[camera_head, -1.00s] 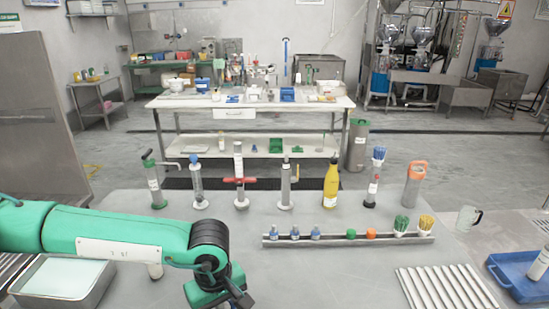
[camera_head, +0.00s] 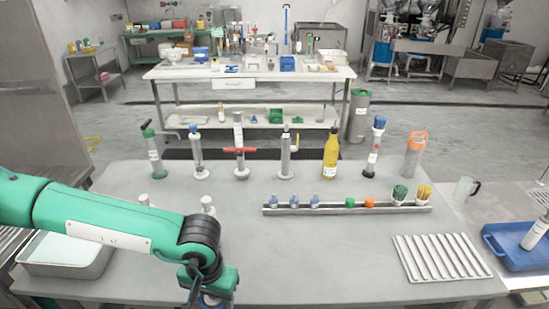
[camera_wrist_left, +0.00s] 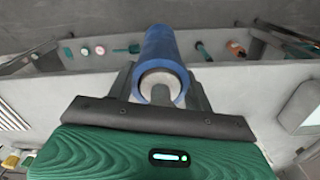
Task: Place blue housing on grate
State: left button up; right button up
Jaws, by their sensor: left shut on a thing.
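The blue housing (camera_wrist_left: 165,48) is a blue cylinder with a pale end, seen between my left fingers in the left wrist view. My left gripper (camera_wrist_left: 160,88) is shut on it. In the head view my left gripper (camera_head: 212,298) is at the bottom edge, left of centre, and only a small blue part of the housing shows there. The grate (camera_head: 442,258) is a pale ridged plate lying flat on the grey table at the right front. It is bare and well to the right of my left gripper. My right gripper is not in view.
A metal rail (camera_head: 345,208) with small caps and brushes lies between the gripper and the table's back. Pumps and a yellow bottle (camera_head: 331,158) stand in a row behind it. A blue tray (camera_head: 512,248) is at the right. The table's front middle is clear.

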pick_arm(q)
jog(key=w+a+n, duration=0.1)
jog(key=a+n, duration=0.1)
jog(key=a, duration=0.6)
jog(key=shift+w+a+n, duration=0.15)
jog(key=shift+w+n, duration=0.2)
jog(key=shift+n, duration=0.05)
jog(key=shift+w+a+r, duration=0.1)
jog(key=shift+w+r, duration=0.05)
dwell(0.6)
